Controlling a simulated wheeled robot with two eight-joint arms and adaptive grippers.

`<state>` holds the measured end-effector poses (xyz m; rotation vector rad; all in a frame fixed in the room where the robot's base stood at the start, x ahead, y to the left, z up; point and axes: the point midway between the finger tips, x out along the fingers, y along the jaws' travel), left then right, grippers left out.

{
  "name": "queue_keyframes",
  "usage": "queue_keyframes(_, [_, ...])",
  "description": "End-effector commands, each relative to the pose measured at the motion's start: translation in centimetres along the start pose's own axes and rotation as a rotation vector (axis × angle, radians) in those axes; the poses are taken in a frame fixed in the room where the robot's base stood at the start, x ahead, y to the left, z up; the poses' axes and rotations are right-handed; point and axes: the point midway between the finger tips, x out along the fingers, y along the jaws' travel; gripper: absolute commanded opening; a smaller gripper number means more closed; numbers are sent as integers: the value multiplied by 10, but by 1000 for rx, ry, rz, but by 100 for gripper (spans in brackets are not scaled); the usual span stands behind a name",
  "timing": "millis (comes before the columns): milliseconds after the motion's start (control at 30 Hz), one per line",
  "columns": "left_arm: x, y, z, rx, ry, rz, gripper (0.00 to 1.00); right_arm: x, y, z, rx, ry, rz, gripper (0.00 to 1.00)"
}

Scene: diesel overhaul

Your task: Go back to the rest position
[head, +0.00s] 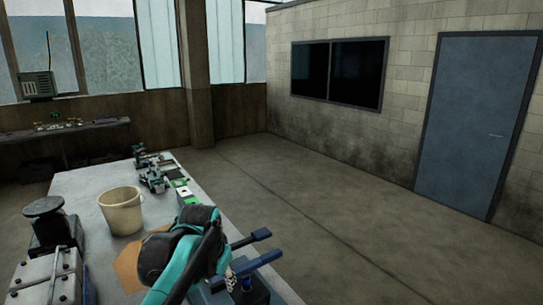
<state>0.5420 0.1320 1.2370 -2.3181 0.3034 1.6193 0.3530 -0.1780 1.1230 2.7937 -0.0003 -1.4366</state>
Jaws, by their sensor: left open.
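My left arm, teal and black, reaches in from the bottom over the near part of the grey workbench (72,187). My left gripper (182,248), black, is at its end, to the right of the cream bucket (122,210) and apart from it. The gripper is open; I see nothing held in it, though its fingertips are hard to make out. A tan piece (130,268) lies on the bench, partly hidden by the arm. My right gripper is not in view.
Small green-and-grey parts (154,180) stand along the bench's far end. A dark round-topped device (45,222) and a grey metal block (48,278) are at the left. Blue handles (250,240) show right of my arm. The floor (330,220) at right is clear.

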Motion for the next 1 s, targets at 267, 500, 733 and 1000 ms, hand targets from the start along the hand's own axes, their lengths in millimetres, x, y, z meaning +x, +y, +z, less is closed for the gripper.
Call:
queue_keyframes(267, [54,21,145,-207,147,-34,42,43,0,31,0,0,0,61])
queue_keyframes(500, [104,39,227,-332,242,-49,42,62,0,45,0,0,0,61])
queue_keyframes(733, [117,44,245,-366,268,-53,42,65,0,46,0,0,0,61])
queue_keyframes(1000, [116,44,244,-364,267,-52,42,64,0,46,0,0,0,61])
